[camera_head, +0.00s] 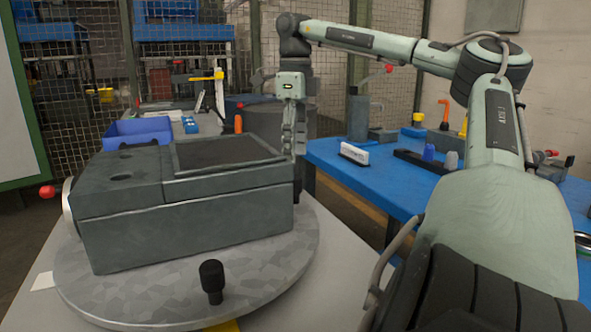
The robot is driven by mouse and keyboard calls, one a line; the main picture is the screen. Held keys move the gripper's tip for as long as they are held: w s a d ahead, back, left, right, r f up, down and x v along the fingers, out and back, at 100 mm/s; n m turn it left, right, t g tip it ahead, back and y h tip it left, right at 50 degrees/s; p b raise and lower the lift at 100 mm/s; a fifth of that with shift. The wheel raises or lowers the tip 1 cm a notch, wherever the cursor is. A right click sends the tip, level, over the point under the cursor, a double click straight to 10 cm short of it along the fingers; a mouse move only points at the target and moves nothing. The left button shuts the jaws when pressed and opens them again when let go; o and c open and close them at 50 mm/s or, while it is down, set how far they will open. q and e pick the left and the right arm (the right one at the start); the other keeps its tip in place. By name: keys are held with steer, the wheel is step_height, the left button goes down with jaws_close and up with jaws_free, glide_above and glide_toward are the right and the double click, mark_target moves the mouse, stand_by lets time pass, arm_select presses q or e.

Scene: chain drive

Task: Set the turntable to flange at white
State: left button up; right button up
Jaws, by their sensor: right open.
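The turntable (275,262) is a round grey metal disc on a light table. A dark grey box-shaped housing (190,225) sits on it. A pale round flange (68,207) shows edge-on at the housing's left end. A black knob (211,279) stands upright at the disc's front rim. A white mark (42,281) lies on the table beside the disc's left edge, and a yellow mark (226,326) lies at the front. My right gripper (290,150) points down by the housing's far right end, open and apart from the knob; whether it touches the housing is unclear. My left gripper is out of view.
A blue bench (370,181) at right holds a grey cylinder, blocks and small coloured parts. A blue bin (138,130) stands behind the housing. A red ball (47,192) shows left of the flange. Space around the black knob looks clear.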

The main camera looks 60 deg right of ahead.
steer(key=shift+r, duration=2.2)
